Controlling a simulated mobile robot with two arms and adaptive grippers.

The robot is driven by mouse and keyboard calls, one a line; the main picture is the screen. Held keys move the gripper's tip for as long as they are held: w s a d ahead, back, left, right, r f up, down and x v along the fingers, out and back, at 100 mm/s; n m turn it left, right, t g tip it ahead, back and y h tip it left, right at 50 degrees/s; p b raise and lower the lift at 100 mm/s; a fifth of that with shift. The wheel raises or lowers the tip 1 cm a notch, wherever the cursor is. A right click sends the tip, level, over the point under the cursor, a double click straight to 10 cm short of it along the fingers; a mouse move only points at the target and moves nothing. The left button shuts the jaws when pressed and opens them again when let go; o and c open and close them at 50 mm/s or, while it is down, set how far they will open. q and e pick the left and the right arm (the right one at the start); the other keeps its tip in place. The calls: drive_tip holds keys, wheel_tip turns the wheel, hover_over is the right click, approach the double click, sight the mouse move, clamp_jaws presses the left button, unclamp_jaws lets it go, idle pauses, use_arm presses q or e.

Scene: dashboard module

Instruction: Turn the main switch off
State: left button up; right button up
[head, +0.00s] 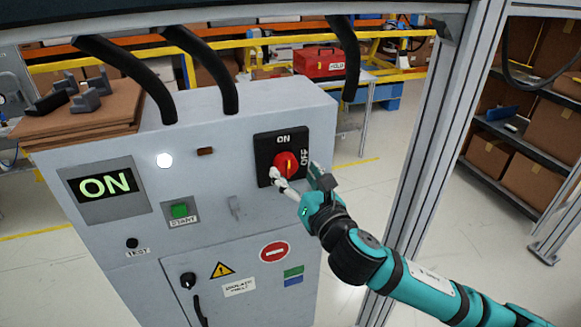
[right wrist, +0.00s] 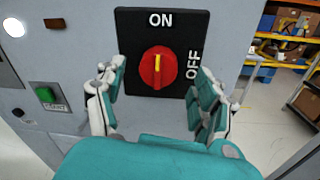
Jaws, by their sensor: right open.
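The main switch is a red rotary knob (head: 286,163) on a black plate (head: 265,146) marked ON at the top and OFF at the right side. In the right wrist view, the yellow mark on the knob (right wrist: 157,72) points up to ON. The cabinet's display (head: 104,186) reads ON in green. My right gripper (head: 296,174) is open in front of the plate. In the right wrist view its fingers (right wrist: 158,90) stand apart, left and right of the knob, with clear space on both sides. My left gripper is not in view.
The grey cabinet (head: 225,225) also carries a lit white lamp (head: 164,160), a green START button (head: 180,210) and a small black knob (head: 188,280). Black cables (head: 214,70) rise from its top. A metal frame post (head: 428,150) stands right of the cabinet, behind my right arm.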

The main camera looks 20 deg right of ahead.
sight(289, 166)
drive_tip(key=shift+w+a, duration=0.15)
drive_tip(key=shift+w, duration=1.35)
drive_tip(key=c, duration=1.2)
